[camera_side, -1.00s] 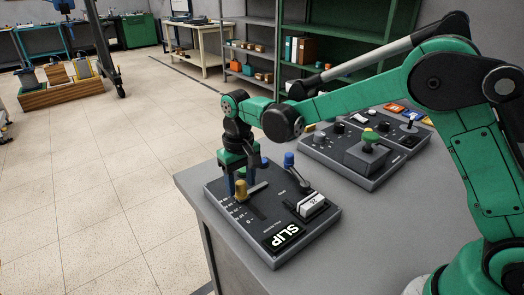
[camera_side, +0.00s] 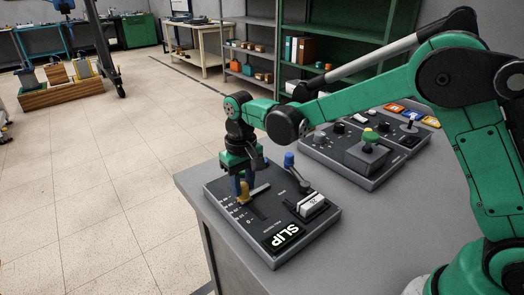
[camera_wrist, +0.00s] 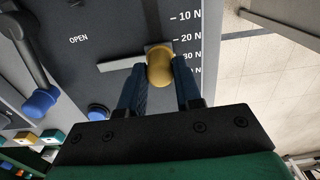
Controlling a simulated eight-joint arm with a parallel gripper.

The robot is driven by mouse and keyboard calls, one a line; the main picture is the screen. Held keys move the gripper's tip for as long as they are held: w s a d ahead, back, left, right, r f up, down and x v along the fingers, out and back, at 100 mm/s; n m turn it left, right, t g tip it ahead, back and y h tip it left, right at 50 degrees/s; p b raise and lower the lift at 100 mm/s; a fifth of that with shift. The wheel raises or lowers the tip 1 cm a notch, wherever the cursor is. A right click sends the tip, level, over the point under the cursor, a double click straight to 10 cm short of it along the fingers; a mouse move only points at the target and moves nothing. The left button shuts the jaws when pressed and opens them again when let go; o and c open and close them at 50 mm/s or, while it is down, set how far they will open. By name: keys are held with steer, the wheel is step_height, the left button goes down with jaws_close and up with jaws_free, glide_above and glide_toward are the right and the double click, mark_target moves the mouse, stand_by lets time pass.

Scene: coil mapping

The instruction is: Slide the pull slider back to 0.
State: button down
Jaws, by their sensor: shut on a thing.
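The pull slider has a yellow knob (camera_side: 242,191) on a flat grey cross plate (camera_side: 261,188). It stands on the dark control panel (camera_side: 296,249). In the wrist view, the knob (camera_wrist: 160,65) is beside the scale, between about the 20 N and 30 N marks. A dark slot (camera_wrist: 160,18) runs from the knob toward the 10 N mark. The 0 mark (camera_side: 249,222) is at the slot's near end in the side view. My gripper (camera_side: 243,179) is low over the panel, its blue fingers (camera_wrist: 158,78) shut around the knob from both sides.
A lit display reading SLIP (camera_side: 282,236) and a white counter (camera_side: 311,204) are on the panel. A blue-knobbed lever (camera_side: 290,161) stands right of my gripper; its knob (camera_wrist: 40,103) shows at left in the wrist view. A second panel (camera_side: 348,170) lies behind. The slot toward 0 looks clear.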

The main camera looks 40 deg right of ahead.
mark_target(260, 215)
steer(key=shift+s, duration=2.65)
steer(key=c, duration=0.7)
jaws_free()
steer(key=shift+r, duration=0.15)
steer(key=shift+r, duration=3.4)
